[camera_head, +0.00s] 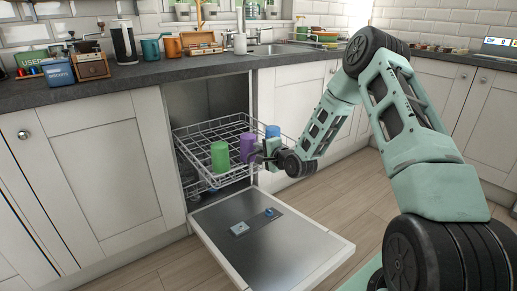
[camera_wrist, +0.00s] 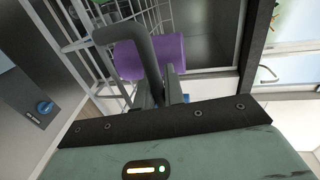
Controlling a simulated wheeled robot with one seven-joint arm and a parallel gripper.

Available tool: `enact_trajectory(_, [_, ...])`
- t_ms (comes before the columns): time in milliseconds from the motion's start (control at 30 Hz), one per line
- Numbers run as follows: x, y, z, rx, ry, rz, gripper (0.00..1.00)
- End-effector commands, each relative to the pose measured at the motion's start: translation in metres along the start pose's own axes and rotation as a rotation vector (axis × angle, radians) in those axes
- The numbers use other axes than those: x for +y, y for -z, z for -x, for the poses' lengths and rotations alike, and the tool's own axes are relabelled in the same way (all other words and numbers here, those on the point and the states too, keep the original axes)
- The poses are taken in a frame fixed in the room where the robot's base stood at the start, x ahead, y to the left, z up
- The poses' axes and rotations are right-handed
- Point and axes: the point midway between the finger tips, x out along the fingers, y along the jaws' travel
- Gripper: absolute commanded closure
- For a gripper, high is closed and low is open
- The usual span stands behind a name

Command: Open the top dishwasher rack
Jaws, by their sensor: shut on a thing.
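The top dishwasher rack (camera_head: 207,132) is a white wire basket that stands partly out of the dishwasher, above the lowered door (camera_head: 285,245). A green cup (camera_head: 219,157), a purple cup (camera_head: 249,148) and a blue cup (camera_head: 272,131) stand in it. My gripper (camera_head: 262,157) is at the rack's front edge, beside the purple cup. In the wrist view, my gripper (camera_wrist: 164,88) is shut at the end of a grey loop, which seems to be the rack's handle (camera_wrist: 130,31). The purple cup (camera_wrist: 160,57) shows behind that loop; the exact grip is partly hidden.
The lower rack (camera_head: 195,183) is mostly hidden inside. White cabinets (camera_head: 90,165) flank the opening, under a dark worktop (camera_head: 160,76) with several items. The wooden floor (camera_head: 385,190) to the right of the door is clear.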

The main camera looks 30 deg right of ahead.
Motion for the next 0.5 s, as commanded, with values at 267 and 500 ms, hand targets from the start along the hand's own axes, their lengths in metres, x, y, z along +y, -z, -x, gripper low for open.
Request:
enact_trajectory(267, [0.0004,0.0,0.0,0.0,-0.001,0.0,0.81])
enact_trajectory(500, [0.0002,0.0001,-0.0001,0.0,0.0,0.0,0.8])
